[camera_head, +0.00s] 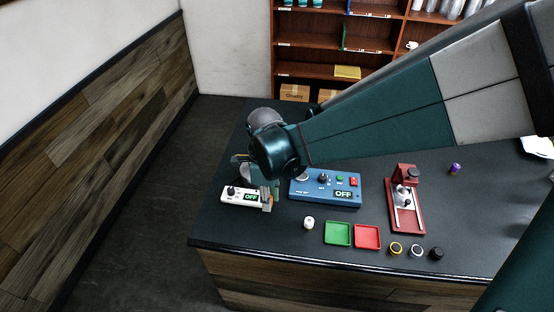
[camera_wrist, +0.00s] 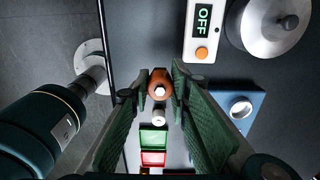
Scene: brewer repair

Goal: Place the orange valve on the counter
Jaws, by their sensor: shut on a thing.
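The orange valve (camera_wrist: 160,80) is a brownish-orange round piece with a pale centre, seen between my fingertips in the wrist view. My gripper (camera_wrist: 160,90) is shut on it, with a green-padded finger on each side. In the head view my gripper (camera_head: 267,200) is at the left part of the dark counter (camera_head: 270,225), beside the right end of the white OFF box. I cannot tell how high the valve is above the counter.
A white OFF box (camera_head: 240,195), a blue control box (camera_head: 325,188), a red lever stand (camera_head: 404,205) and a white cylinder (camera_head: 309,222) stand on the counter. Green (camera_head: 338,233) and red (camera_head: 367,236) trays lie near the front edge. Small knobs (camera_head: 416,251) are right of them.

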